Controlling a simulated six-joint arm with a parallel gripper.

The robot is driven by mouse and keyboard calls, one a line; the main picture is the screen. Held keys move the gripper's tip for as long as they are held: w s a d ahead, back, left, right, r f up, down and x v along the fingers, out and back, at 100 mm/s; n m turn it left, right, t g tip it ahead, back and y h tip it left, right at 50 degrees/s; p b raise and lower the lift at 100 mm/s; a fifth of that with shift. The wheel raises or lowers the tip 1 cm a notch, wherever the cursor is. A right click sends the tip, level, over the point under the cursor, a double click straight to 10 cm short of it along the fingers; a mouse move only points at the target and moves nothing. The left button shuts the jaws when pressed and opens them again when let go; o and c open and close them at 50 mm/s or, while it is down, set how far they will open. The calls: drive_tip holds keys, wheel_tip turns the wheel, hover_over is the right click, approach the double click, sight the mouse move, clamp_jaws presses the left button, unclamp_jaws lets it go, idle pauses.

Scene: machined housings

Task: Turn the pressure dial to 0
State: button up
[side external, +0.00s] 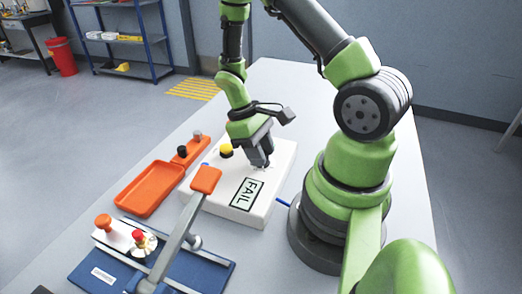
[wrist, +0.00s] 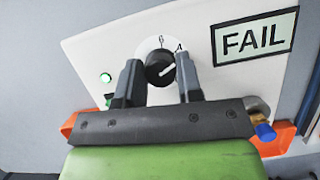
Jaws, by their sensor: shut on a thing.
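The pressure dial (wrist: 160,68) is a round black knob on a pale scale disc, set in the white panel (wrist: 110,48). A white pointer line on it slants up to the right, towards a partly covered 4; a 6 shows at the top. My gripper (wrist: 159,72) has one finger on each side of the knob and is shut on it. The other scale numbers, including 0, are hidden. In the side view, my gripper (side external: 262,164) reaches down onto the white box (side external: 222,190) and hides the dial.
A green light (wrist: 105,78) glows on the panel. An orange tray (side external: 148,190) lies left. A blue fixture with an orange-ended lever (side external: 205,180) stands in front. The table beyond the box is clear.

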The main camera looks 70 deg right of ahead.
drive_tip(key=m, duration=0.2)
drive_tip(key=m+y, duration=0.1)
drive_tip(key=m, duration=0.1)
drive_tip(key=shift+d+t+y, duration=0.1)
drive_tip(key=shift+t+y, duration=0.2)
drive_tip(key=m, duration=0.2)
drive_tip(key=m+t+y, duration=0.1)
drive_tip(key=m, duration=0.1)
drive_tip(key=shift+m+y, duration=0.3)
drive_tip(key=shift+m, duration=0.1)
drive_tip(key=m, duration=0.2)
drive_tip(key=m+t, duration=0.1)
drive_tip(key=m, duration=0.1)
drive_tip(key=shift+s+t+y, duration=0.1)
drive_tip(key=shift+t+y, duration=0.2)
drive_tip(key=shift+d+m+t, duration=0.1)
drive_tip(key=shift+m+t, duration=0.6)
drive_tip(key=shift+m, duration=1.3)
drive_tip(key=o, duration=0.9)
drive_tip(key=shift+r, duration=0.1)
drive_tip(key=v, duration=0.9)
drive_tip(key=shift+s+d+r, duration=0.1)
drive_tip(key=shift+d+r, duration=0.2)
